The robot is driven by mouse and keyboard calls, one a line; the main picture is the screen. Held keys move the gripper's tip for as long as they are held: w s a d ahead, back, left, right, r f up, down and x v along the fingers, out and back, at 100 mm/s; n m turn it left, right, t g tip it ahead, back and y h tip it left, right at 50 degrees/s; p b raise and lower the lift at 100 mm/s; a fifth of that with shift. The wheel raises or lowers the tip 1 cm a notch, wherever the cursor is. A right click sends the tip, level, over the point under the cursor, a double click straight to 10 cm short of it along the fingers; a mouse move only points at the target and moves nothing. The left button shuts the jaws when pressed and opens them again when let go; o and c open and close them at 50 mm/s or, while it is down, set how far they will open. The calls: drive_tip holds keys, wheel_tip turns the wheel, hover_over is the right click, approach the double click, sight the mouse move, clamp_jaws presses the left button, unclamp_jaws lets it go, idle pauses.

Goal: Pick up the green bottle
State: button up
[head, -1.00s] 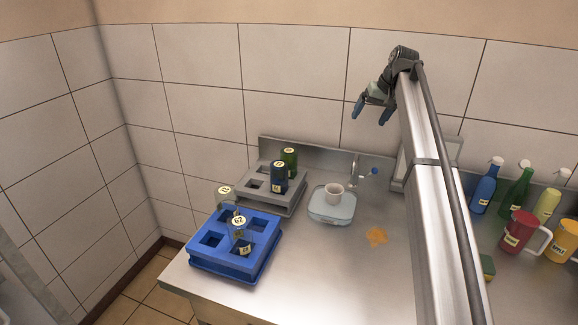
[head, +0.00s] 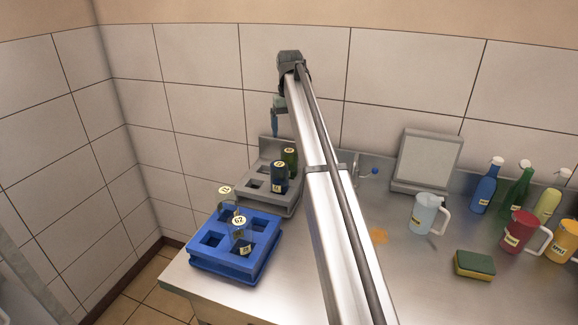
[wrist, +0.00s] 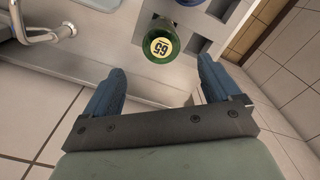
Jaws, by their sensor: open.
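A dark green bottle (head: 290,160) with a pale label on its top stands in a back slot of the grey crate (head: 289,207). In the wrist view the green bottle (wrist: 161,42) shows end-on, its round yellow label reading 65, beyond and roughly between my fingertips. My gripper (head: 275,128) is above and slightly left of the bottle in the head view, pointing down. It is open and empty, with both blue fingers spread in the wrist view (wrist: 160,68). Another green bottle (head: 517,188), with a white cap, stands at the right.
A dark blue bottle (head: 279,178) stands in the same crate, close beside the green one. A blue crate (head: 227,270) with clear labelled bottles is in front. A jug (head: 426,214), a sponge (head: 474,264) and other bottles and jugs are at the right. A tap (wrist: 40,28) is near.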

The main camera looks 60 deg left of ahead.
sight(289, 150)
wheel_tip(289, 150, down, 6)
drive_tip(key=shift+f, duration=0.15)
drive_tip(key=shift+s+d+f, duration=0.1)
drive_tip(key=shift+s+f, duration=0.05)
drive_tip(key=shift+f, duration=2.4)
drive_tip(key=shift+c, duration=0.4)
drive_tip(key=c, duration=1.1)
drive_tip(key=shift+c, duration=0.2)
drive_tip(key=shift+r, duration=0.15)
wheel_tip(289, 150, up, 24)
